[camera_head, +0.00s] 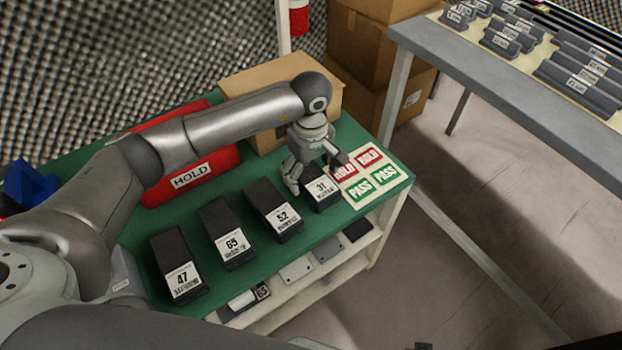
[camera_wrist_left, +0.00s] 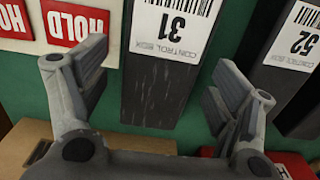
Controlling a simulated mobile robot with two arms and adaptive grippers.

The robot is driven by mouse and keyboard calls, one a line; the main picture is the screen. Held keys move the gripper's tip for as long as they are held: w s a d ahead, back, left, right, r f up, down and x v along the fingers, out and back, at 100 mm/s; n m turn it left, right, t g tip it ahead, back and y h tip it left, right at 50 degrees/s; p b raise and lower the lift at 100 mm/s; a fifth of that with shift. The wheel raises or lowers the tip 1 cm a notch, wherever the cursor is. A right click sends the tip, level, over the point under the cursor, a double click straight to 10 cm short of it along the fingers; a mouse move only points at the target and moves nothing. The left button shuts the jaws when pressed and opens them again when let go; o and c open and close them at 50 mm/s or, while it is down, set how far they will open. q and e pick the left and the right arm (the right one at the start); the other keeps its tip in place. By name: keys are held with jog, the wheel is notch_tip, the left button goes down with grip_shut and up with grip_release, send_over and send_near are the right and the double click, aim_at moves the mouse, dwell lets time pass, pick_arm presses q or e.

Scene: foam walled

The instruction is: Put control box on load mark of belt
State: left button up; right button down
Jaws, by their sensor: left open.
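Several black control boxes lie in a row on the green bench top (camera_head: 150,232). Their white labels read 47 (camera_head: 180,265), 65 (camera_head: 228,233), 52 (camera_head: 274,210) and 31 (camera_head: 322,192). My left gripper (camera_head: 317,174) is open above box 31 at the right end of the row. In the left wrist view my open fingers (camera_wrist_left: 162,72) stand on either side of box 31 (camera_wrist_left: 160,95), with gaps visible. Box 52 (camera_wrist_left: 293,70) is beside one finger. My right gripper is not in view. I cannot make out a belt load mark.
A sheet of HOLD and PASS labels (camera_head: 368,178) lies right of box 31. A red HOLD bin (camera_head: 215,160) and a cardboard box (camera_head: 262,80) stand behind. A grey table (camera_head: 480,70) holds rows of dark parts at upper right. Open floor (camera_head: 500,200) lies between.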

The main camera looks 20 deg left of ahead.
pick_arm(q)
jog(key=shift+f, duration=0.8)
jog(key=c, duration=1.2)
jog(key=shift+r, duration=0.1)
jog(key=shift+c, duration=1.2)
jog(key=shift+r, duration=0.1)
